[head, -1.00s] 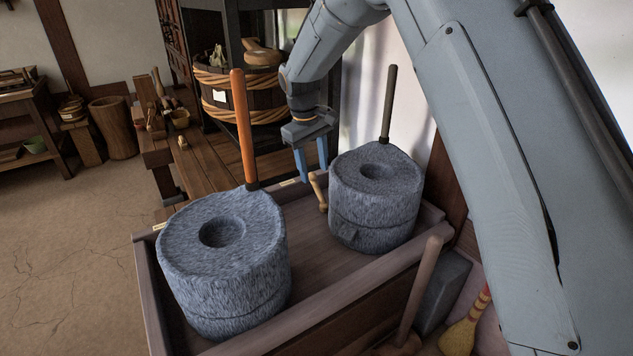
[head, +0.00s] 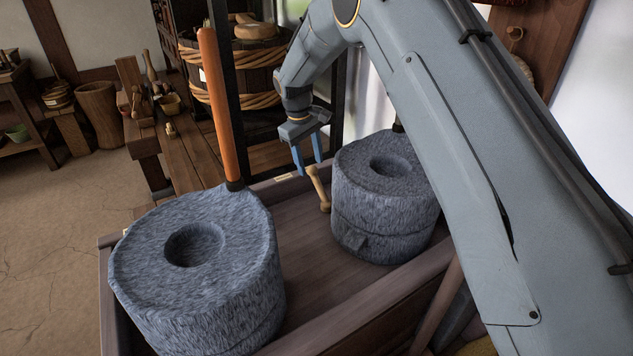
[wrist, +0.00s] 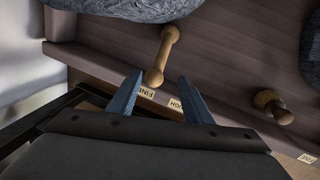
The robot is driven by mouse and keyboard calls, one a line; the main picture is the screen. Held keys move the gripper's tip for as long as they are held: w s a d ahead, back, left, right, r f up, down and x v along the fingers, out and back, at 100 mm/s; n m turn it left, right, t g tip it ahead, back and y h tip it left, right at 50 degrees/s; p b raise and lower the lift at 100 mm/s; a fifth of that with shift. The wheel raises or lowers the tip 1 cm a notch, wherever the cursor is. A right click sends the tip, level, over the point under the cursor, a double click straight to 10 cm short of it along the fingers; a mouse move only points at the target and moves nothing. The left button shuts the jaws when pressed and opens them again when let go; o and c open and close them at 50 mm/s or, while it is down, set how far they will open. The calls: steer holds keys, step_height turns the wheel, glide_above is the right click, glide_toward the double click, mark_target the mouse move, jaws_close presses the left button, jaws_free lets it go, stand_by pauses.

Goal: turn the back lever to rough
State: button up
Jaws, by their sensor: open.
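The back lever (head: 319,189), a pale wooden peg with rounded ends, stands beside the farther grey quern (head: 385,215). In the wrist view the lever (wrist: 166,52) slants, its near knob close to a FINE label (wrist: 147,93). A second label (wrist: 175,104), partly hidden by a finger and seemingly ROUGH, lies to its right. My gripper (head: 310,167) is open at the lever's upper end. In the wrist view the knob shows between the blue fingertips of my gripper (wrist: 159,76), with a gap on each side; contact is not visible.
The nearer quern (head: 140,260) has a tall orange handle (head: 218,110). Another wooden lever (wrist: 272,105) shows at right in the wrist view. The wooden tray's rim (head: 400,280) surrounds both querns. A banded tub (head: 255,75) stands behind.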

mark_target(321, 188)
steer(key=shift+w+f+b, duration=0.45)
steer(key=shift+w+f, duration=0.3)
steer(key=shift+f, duration=0.15)
steer(key=f, duration=0.2)
steer(key=d+f, duration=0.1)
steer(key=f, duration=0.2)
steer(key=w+f+b, duration=0.1)
steer(key=f, duration=0.1)
steer(key=shift+d+f, duration=0.15)
steer(key=shift+f, duration=0.05)
jaws_close()
